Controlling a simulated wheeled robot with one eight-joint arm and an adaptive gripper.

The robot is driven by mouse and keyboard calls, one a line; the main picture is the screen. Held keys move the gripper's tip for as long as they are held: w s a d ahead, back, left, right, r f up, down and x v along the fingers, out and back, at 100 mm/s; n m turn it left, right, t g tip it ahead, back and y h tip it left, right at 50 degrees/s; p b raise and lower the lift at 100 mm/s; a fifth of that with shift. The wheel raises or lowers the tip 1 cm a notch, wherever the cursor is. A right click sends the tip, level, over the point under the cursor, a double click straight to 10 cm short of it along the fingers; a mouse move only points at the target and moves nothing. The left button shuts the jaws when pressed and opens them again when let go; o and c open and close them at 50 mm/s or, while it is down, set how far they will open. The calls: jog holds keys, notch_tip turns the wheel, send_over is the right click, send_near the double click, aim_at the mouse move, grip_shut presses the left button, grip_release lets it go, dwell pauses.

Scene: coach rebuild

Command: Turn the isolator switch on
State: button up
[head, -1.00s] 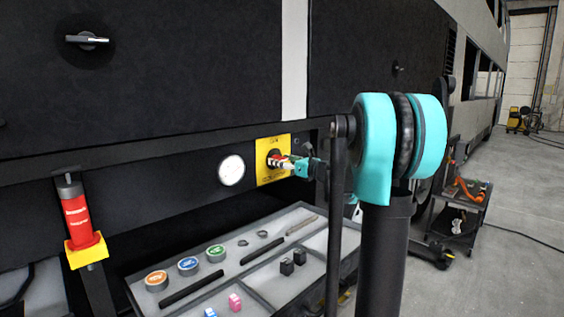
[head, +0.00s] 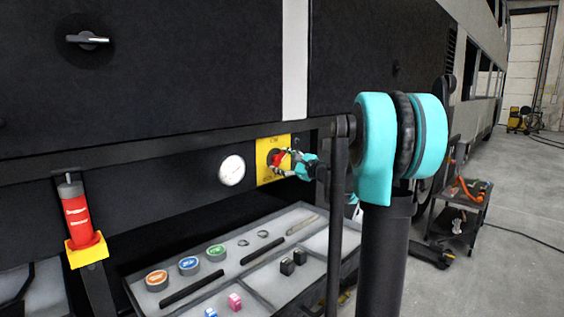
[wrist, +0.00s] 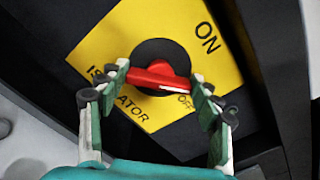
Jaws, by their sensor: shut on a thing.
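The isolator switch has a red handle (wrist: 148,79) on a round dark hub, set in a yellow plate (wrist: 97,48) marked ON, OFF and ISOLATOR. In the wrist view, the handle lies nearly level, and the white line on its right half points right, just above the OFF mark. My gripper (wrist: 160,75) is shut on the handle, with one finger at each end. In the head view, the red handle (head: 277,158) shows small on the yellow plate (head: 264,146), with my gripper (head: 281,164) reaching it from the right.
A white gauge (head: 232,170) sits left of the plate. Below is a grey tray (head: 240,267) with coloured tins and small parts. A red cylinder (head: 77,215) stands at the left. A dark cart (head: 459,215) is at the right, beside open floor.

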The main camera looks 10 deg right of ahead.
jog(key=n, duration=0.5)
jog(key=shift+f+n, duration=0.1)
jog(key=shift+n, duration=0.2)
jog(key=shift+f+n, duration=0.1)
jog(key=shift+n, duration=2)
jog(key=shift+a, duration=0.1)
jog(key=o, duration=1.1)
jog(key=shift+o, duration=0.2)
jog(key=v, duration=1.2)
